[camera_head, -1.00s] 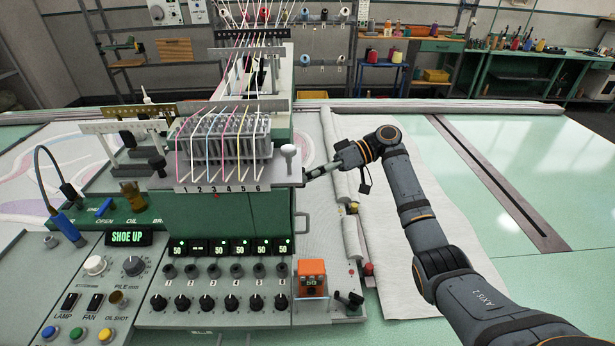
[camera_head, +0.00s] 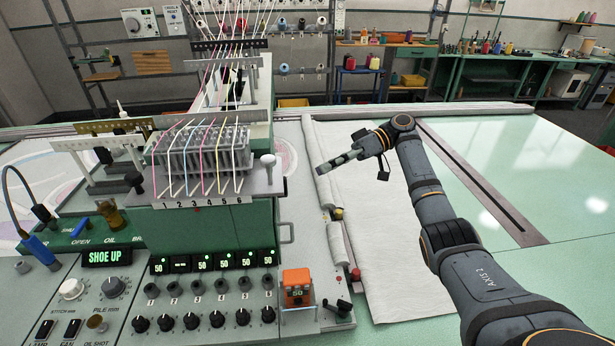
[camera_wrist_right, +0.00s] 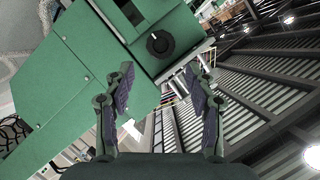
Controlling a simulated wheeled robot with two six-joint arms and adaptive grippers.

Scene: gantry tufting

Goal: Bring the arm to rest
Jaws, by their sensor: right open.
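My right arm (camera_head: 425,190) comes in from the lower right of the head view and reaches over the white cloth. My right gripper (camera_head: 325,168) points left and is clear of the tufting machine head (camera_head: 205,160). In the right wrist view the two fingers of the right gripper (camera_wrist_right: 160,95) stand apart with nothing between them. A green machine housing (camera_wrist_right: 95,75) with a black knob (camera_wrist_right: 160,43) lies beyond the fingers. My left gripper is not in view.
A white knob on a post (camera_head: 268,170) stands at the machine's right corner. White cloth (camera_head: 385,270) and rollers lie under my arm. The green table (camera_head: 560,180) to the right is mostly clear.

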